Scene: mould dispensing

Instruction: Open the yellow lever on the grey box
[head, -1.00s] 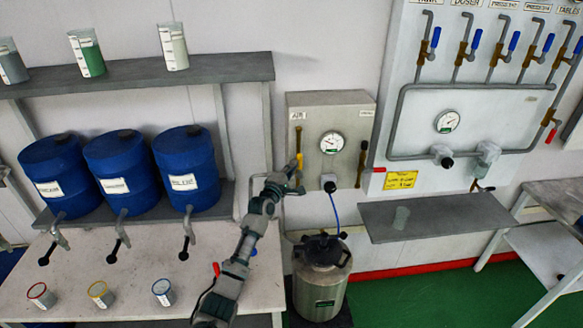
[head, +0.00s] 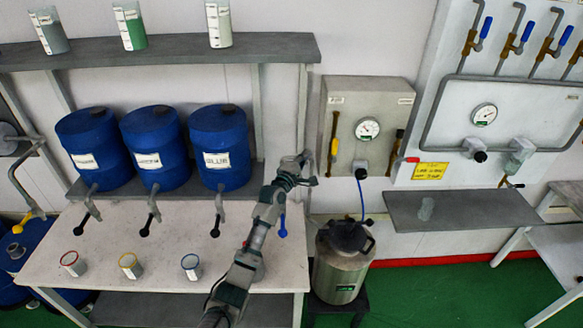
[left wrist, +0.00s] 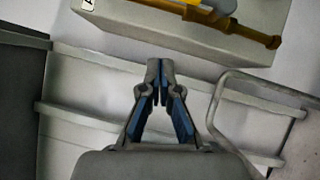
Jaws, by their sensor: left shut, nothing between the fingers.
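The grey box (head: 370,112) is mounted on the wall, with a round gauge on its front. The yellow lever (head: 334,132) is near its left edge and points about straight down. My left gripper (head: 307,158) is shut and empty, left of the box's lower left corner and apart from the lever. In the left wrist view, my shut left gripper (left wrist: 161,72) points toward the grey box (left wrist: 150,22). A yellow part, seemingly the lever (left wrist: 190,10), shows at the top, cut by the frame edge. My right gripper is not in view.
A metal tank (head: 343,262) with a blue hose stands below. Blue barrels (head: 219,147) with taps stand left on a shelf above a table (head: 130,225). A grey shelf (head: 445,212) is at right.

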